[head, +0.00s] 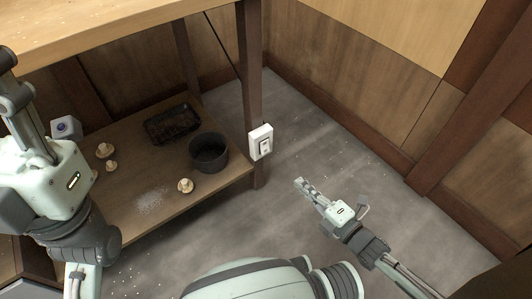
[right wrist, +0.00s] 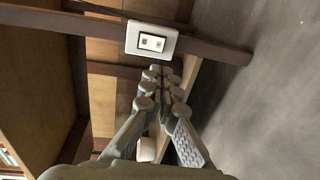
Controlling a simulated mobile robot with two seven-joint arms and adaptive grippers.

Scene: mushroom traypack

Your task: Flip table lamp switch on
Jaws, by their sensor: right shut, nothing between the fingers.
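A white switch box with a rocker (head: 261,141) is fixed to the dark wooden table leg; in the right wrist view it shows just beyond the fingertips (right wrist: 151,39). My right gripper (head: 301,184) is shut and empty, its fingers pointing up and left toward the switch. In the head view a gap of floor shows between fingertips and switch. In the right wrist view the fingertips (right wrist: 163,73) are together just below the switch box. No lamp is in view. My left gripper (head: 14,95) is at the left edge, partly cut off, its fingertips unclear.
The lower shelf (head: 150,205) holds a dark pot (head: 209,153), a black tray (head: 172,124), several mushrooms (head: 185,186) and a small grey-blue box (head: 66,127). The tabletop (head: 110,30) overhangs it. Grey floor (head: 330,150) is clear between the leg and the wood-panelled wall (head: 370,80).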

